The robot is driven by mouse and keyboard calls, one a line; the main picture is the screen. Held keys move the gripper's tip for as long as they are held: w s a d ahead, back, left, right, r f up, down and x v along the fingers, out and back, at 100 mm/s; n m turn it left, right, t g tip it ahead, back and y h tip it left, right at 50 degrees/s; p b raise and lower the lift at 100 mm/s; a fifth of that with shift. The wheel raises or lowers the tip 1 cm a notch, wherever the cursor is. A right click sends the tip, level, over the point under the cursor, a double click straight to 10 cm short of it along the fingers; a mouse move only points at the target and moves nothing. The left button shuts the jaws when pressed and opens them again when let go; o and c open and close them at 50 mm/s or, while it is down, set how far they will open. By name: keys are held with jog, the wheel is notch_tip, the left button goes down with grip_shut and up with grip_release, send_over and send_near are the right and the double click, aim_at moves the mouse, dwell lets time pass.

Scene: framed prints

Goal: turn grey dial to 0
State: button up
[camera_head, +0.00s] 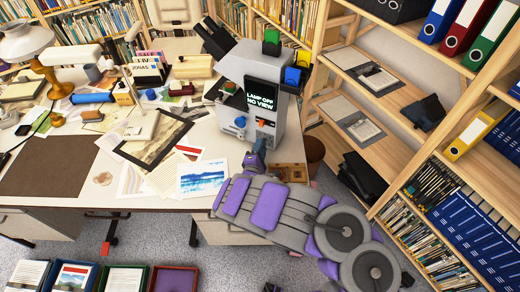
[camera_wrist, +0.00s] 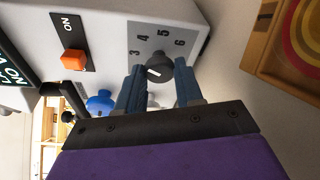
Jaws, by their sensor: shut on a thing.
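The grey dial (camera_wrist: 158,68) is a dark grey knob with a white pointer mark, on a panel with the numerals 3, 4, 5 and 6 in view. The rest of the scale is hidden by my gripper, and I cannot tell which number the mark points at. My gripper (camera_wrist: 160,75) is shut on the dial, one blue finger on either side. In the head view my gripper (camera_head: 257,147) reaches the lower front of the grey machine (camera_head: 243,66). The dial is not clear there. The machine's screen (camera_head: 262,101) reads LAMP OFF NO VIEW.
An orange switch (camera_wrist: 74,60) marked ON and a blue knob (camera_wrist: 99,103) sit on the machine left of the dial. A wooden tray (camera_wrist: 262,62) lies close to the right. Prints (camera_head: 200,177) cover the desk left of the machine. Shelves (camera_head: 385,105) stand at the right.

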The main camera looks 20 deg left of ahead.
jog(key=n, duration=0.3)
jog(key=shift+f+g+h, duration=0.1)
jog(key=shift+g+h, duration=0.2)
jog(key=shift+g, duration=0.1)
jog(key=n+h, duration=0.1)
jog(key=n, duration=0.3)
jog(key=shift+s+a+g, duration=0.1)
jog(key=shift+g, duration=0.3)
jog(key=n+h, duration=0.1)
jog(key=n, duration=0.2)
jog(key=shift+a+n, duration=0.15)
jog(key=shift+n, duration=0.25)
jog(key=n+h, duration=0.1)
jog(key=n, duration=0.2)
jog(key=shift+a+n+h, duration=0.1)
jog(key=shift+n+h, duration=0.2)
jog(key=n+h, duration=0.1)
jog(key=n, duration=0.2)
jog(key=shift+a+n, duration=0.15)
jog(key=shift+n, duration=0.25)
jog(key=shift+n+h, duration=0.4)
jog(key=shift+n, duration=0.8)
jog(key=n, duration=0.3)
jog(key=shift+f+n+t+h, duration=0.1)
jog(key=shift+n+t+h, duration=0.6)
jog(key=shift+n+t, duration=0.1)
jog(key=shift+n, duration=1)
